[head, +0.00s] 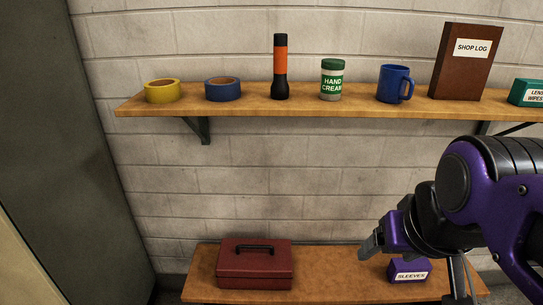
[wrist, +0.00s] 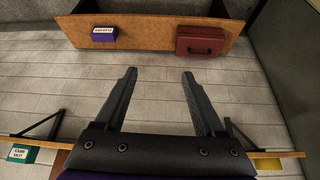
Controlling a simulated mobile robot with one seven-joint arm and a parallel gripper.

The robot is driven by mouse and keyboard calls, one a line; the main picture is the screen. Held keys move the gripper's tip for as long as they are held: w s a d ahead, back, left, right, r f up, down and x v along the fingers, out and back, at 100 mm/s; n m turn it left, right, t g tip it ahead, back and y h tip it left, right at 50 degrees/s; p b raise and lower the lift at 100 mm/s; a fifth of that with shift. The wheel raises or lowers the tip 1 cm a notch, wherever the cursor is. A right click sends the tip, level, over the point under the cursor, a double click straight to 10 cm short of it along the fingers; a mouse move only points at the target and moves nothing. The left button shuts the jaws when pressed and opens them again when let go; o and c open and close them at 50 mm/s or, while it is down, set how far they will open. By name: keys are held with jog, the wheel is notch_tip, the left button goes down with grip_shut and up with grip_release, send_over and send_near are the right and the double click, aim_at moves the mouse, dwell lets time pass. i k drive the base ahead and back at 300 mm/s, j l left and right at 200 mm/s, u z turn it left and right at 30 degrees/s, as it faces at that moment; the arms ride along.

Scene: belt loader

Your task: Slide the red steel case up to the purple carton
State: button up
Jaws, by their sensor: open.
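The red steel case (head: 256,268) with a dark handle on its lid sits on the left part of the lower wooden shelf. It also shows in the wrist view (wrist: 200,42). The purple carton (head: 408,274), labelled "SLEEVES", stands on the same shelf to the right, with a wide bare gap between them. It shows in the wrist view (wrist: 103,34) too. My gripper (head: 372,247) is in front of the shelf, just left of the carton in the head view. In the wrist view its two fingers (wrist: 158,75) are spread, empty, and apart from both objects.
An upper shelf (head: 300,106) holds two tape rolls, a flashlight (head: 280,68), a hand cream jar, a blue mug (head: 394,84), a shop log and a lens wipes box. The lower shelf (head: 330,268) is bare between case and carton. A grey panel (head: 85,150) stands at the left.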

aim_at(242, 264)
jog(key=u, duration=0.75)
jog(key=i+j+z, duration=0.3)
jog(key=i+j, duration=0.2)
jog(key=j, duration=0.25)
